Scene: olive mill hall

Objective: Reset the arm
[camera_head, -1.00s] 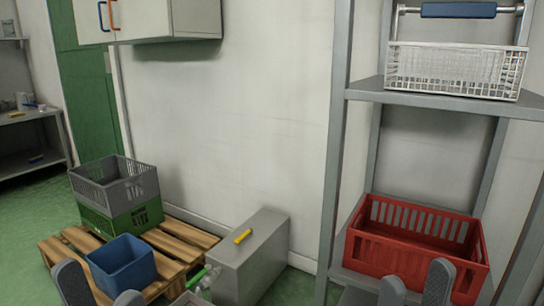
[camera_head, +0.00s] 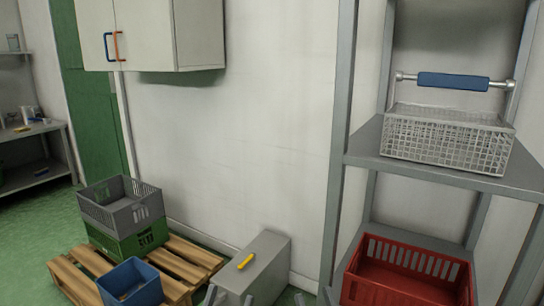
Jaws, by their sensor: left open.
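My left gripper (camera_head: 229,297) shows at the bottom edge, in front of the grey metal box. Only its grey fingertips are in view; they are apart with nothing seen between them. My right gripper (camera_head: 314,297) shows to its right at the bottom edge, left of the red crate. Its fingertips also look apart and empty. The rest of both grippers and both arms is cut off below the picture.
A shelf rack (camera_head: 440,178) at right holds a wire basket (camera_head: 447,142) with a blue handle and a red crate (camera_head: 392,290). A pallet (camera_head: 195,257) at left bears grey, green and blue crates. A yellow object (camera_head: 245,261) lies on the grey box (camera_head: 262,270).

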